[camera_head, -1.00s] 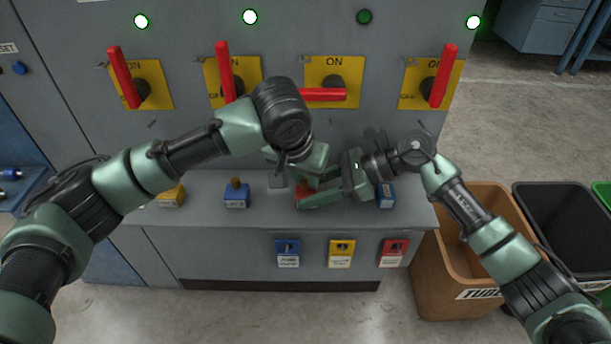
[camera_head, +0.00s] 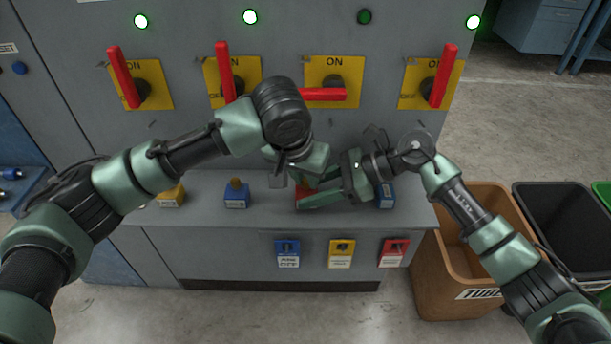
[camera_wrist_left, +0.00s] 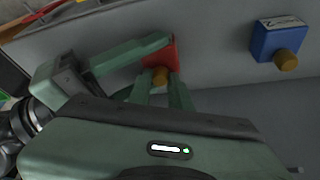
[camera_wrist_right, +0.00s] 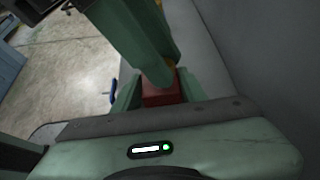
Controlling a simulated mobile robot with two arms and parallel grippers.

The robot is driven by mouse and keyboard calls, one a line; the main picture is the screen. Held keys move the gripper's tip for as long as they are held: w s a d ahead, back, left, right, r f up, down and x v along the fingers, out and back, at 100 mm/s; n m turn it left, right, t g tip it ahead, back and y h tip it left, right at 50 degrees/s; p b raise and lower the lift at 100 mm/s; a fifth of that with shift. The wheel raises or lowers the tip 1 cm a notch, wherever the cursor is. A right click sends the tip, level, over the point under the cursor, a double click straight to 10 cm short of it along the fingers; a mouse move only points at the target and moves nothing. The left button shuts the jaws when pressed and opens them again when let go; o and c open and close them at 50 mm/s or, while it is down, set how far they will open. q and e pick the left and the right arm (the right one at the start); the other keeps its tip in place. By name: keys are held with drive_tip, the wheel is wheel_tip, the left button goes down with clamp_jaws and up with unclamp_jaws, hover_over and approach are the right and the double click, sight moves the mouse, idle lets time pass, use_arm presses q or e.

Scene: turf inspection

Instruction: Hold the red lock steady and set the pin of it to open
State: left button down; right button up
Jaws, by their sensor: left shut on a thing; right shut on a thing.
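The red lock (camera_head: 302,190) sits on the grey cabinet's ledge, mostly covered by my grippers in the head view. Its red body also shows in the left wrist view (camera_wrist_left: 175,52), with a brass pin (camera_wrist_left: 160,77) sticking out. My left gripper (camera_wrist_left: 161,88) comes from above and is shut on the brass pin. My right gripper (camera_wrist_right: 158,92) comes from the right and is shut on the red body, which shows between its fingers in the right wrist view (camera_wrist_right: 162,97). The left gripper's finger hides part of the lock there. I cannot read the pin's setting.
On the ledge, a blue lock (camera_head: 237,198) and a yellow lock (camera_head: 172,196) stand to the left; another blue lock (camera_head: 386,197) stands close by on the right. Red-handled switches (camera_head: 323,94) line the panel above. A brown bin (camera_head: 440,275) stands at the right.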

idle(0.4)
use_arm(q)
drive_tip(key=shift+r, duration=0.95)
use_arm(e)
drive_tip(key=shift+f, duration=0.1)
use_arm(q)
drive_tip(key=c, duration=1.3)
unclamp_jaws()
drive_tip(key=v, duration=1.2)
drive_tip(key=shift+s, duration=0.1)
use_arm(e)
drive_tip(key=o, duration=1.1)
drive_tip(key=shift+c, duration=0.2)
